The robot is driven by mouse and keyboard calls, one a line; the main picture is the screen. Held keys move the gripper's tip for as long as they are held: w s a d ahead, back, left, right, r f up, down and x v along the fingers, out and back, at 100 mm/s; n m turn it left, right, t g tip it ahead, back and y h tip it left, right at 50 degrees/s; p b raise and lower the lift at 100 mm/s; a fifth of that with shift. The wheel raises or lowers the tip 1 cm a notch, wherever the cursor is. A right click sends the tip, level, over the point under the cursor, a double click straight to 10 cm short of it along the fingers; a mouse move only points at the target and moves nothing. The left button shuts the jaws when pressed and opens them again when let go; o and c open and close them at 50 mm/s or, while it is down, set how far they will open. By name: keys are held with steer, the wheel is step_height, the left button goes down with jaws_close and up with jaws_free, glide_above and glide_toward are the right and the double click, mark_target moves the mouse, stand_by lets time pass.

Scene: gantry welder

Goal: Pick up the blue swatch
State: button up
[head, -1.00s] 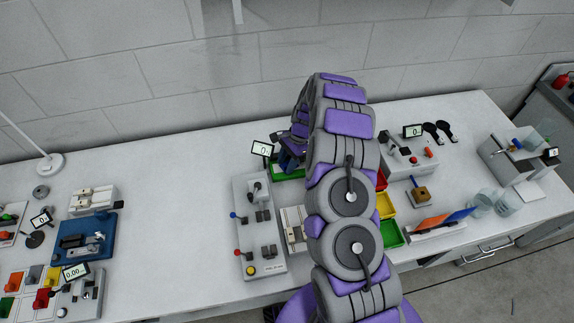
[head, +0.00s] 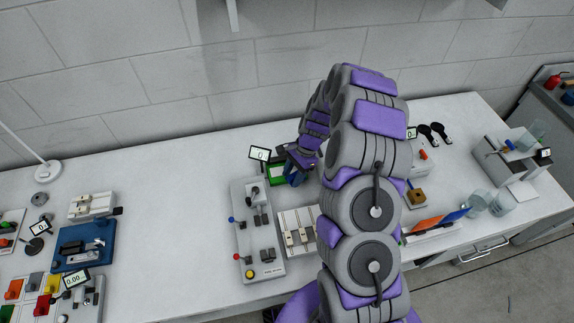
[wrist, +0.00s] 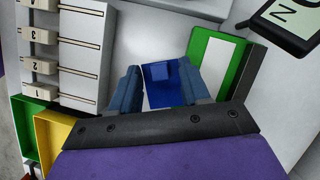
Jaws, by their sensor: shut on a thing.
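The blue swatch (wrist: 162,92) is a flat blue square with a small raised blue block on it, seen in the wrist view. My gripper (wrist: 163,68) has one blue-grey finger on each side of it and is shut on the swatch. In the head view my gripper (head: 299,166) is over the middle of the bench, just right of a green-framed panel. A small blue patch of the swatch or fingers shows there; the arm hides part of this area.
The green-framed panel (wrist: 212,62) and a tilted display (wrist: 289,20) are close on the right. A numbered slider unit (wrist: 68,55) and a yellow bin (wrist: 57,135) are on the left. A grey lever panel (head: 258,230) stands nearby.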

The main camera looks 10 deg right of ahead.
steer(key=s+d, duration=0.2)
steer(key=s, duration=0.6)
steer(key=shift+s+r+p, duration=0.3)
steer(key=shift+r+p, duration=0.05)
steer(key=shift+r, duration=0.1)
steer(key=w+a+r+n+g+h+b, duration=0.2)
steer(key=w+a+r+n+h+b, duration=0.1)
steer(key=w+r+n, duration=0.6)
step_height(320, 180, up, 3)
steer(key=n+h, duration=0.1)
steer(key=n, duration=0.3)
steer(key=shift+w+g, duration=0.2)
steer(key=shift+g, duration=0.2)
steer(key=shift+r, duration=0.1)
